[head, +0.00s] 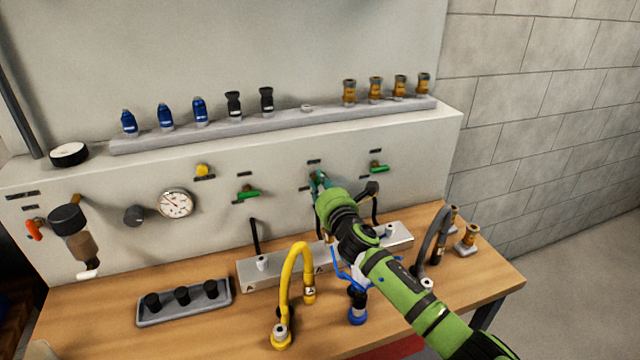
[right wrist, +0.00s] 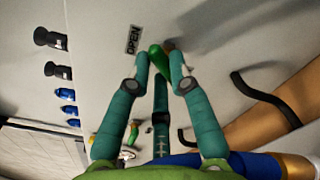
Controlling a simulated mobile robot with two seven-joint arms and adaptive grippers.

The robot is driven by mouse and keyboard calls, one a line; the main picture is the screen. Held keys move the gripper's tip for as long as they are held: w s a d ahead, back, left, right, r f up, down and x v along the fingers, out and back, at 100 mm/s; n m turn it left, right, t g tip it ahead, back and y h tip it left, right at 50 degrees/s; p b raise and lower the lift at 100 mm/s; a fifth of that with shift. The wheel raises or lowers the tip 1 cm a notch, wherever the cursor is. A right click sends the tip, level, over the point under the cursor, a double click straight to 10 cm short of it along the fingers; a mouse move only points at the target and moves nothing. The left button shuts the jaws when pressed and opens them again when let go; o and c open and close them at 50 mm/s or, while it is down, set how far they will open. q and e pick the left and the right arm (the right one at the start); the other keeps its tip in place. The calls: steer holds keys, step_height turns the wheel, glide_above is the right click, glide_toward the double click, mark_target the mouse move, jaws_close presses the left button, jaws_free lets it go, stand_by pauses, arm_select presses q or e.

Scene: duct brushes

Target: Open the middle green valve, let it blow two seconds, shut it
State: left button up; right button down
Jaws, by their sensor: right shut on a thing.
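The middle green valve (right wrist: 157,58) is on the grey panel front, between the left green valve (head: 249,193) and the right green valve (head: 378,168). My right gripper (head: 318,180) is shut on its green handle, with the fingertips on both sides of it in the right wrist view. In the head view the fingers and wrist hide most of this valve, and I cannot tell its exact turn. An "OPEN" label (right wrist: 133,40) is beside the handle in the right wrist view. The handles of the two other green valves lie about level. My left gripper is not in view.
Below the panel stand a yellow hose (head: 295,285), a blue fitting (head: 357,308), a dark hose (head: 437,235) and a tray (head: 187,312) with black fittings. A pressure gauge (head: 175,204) is left on the panel. The shelf (head: 285,128) holds several couplings.

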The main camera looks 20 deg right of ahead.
steer(key=shift+d+f+m, duration=0.1)
steer(key=shift+d+m, duration=0.05)
steer(key=shift+m, duration=2.4)
steer(key=shift+d+m, duration=0.15)
steer(key=shift+m, duration=2.4)
steer(key=c, duration=1.1)
jaws_free()
